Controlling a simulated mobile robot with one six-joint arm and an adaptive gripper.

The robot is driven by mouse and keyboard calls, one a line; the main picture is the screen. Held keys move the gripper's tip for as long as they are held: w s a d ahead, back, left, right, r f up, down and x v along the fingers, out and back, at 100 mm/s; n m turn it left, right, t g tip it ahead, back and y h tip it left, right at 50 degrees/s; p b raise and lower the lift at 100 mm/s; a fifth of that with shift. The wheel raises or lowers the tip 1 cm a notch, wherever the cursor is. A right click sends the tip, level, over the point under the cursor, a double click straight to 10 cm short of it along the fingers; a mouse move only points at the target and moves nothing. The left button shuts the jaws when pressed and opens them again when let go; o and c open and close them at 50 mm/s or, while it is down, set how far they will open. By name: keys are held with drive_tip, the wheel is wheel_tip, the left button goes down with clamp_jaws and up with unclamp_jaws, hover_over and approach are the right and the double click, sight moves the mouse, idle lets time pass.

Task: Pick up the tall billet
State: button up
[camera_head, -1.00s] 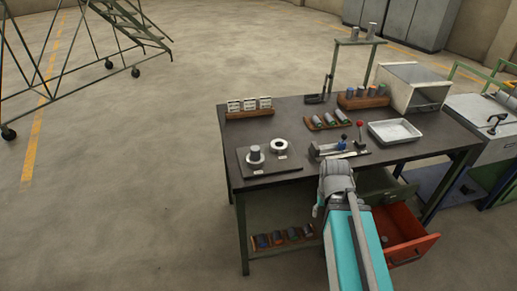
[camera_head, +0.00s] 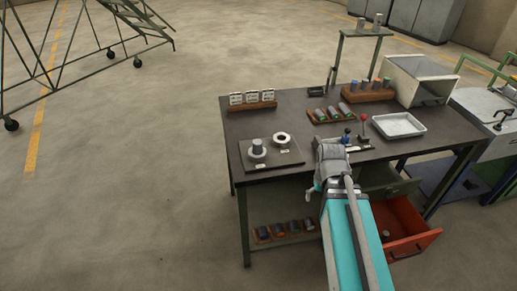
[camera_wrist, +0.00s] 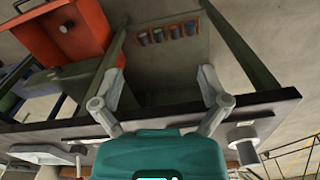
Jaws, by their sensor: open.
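Several grey billets are in view, and I cannot tell for sure which is the tall one. One billet (camera_head: 258,146) stands upright in a pale ring on a dark plate (camera_head: 288,158) at the table's left front; a grey cylinder, likely the same billet (camera_wrist: 243,141), shows at lower right in the wrist view. Two more billets (camera_head: 361,24) (camera_head: 378,19) stand on a raised stand. My gripper (camera_wrist: 160,76) is open and empty, its fingers spread by the table's front edge, apart from every billet. In the head view my wrist hides its fingers and part of the fixture.
The table (camera_head: 225,130) also carries a rack with several upright billets (camera_head: 367,91), a rack of lying billets (camera_head: 331,113), white blocks (camera_head: 253,98), a white tray (camera_head: 399,126) and a red-knobbed lever (camera_head: 364,120). An orange drawer (camera_head: 408,238) hangs open.

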drive_tip(key=w+a+r+n+p, duration=0.4)
drive_tip(key=w+a+n, duration=0.1)
drive_tip(key=w, duration=0.3)
drive_tip(key=w+a+r+n+p, duration=0.3)
drive_tip(key=w+a+r+n, duration=0.15)
drive_tip(key=w+n, duration=0.2)
wheel_tip(320, 180, up, 4)
drive_tip(key=n+p, duration=0.5)
drive_tip(key=n, duration=0.4)
hover_over(257, 141)
drive_tip(key=shift+d+r+m, duration=0.1)
drive_tip(key=shift+d+m, duration=0.1)
drive_tip(key=shift+m, duration=0.05)
drive_tip(key=shift+s, duration=0.1)
wheel_tip(257, 141, down, 9)
drive_tip(key=b, duration=0.8)
drive_tip(key=shift+r, duration=0.15)
drive_tip(key=shift+a+f+b, duration=0.1)
drive_tip(key=shift+f+b, duration=2.45)
drive_tip(key=shift+b, duration=0.25)
clamp_jaws()
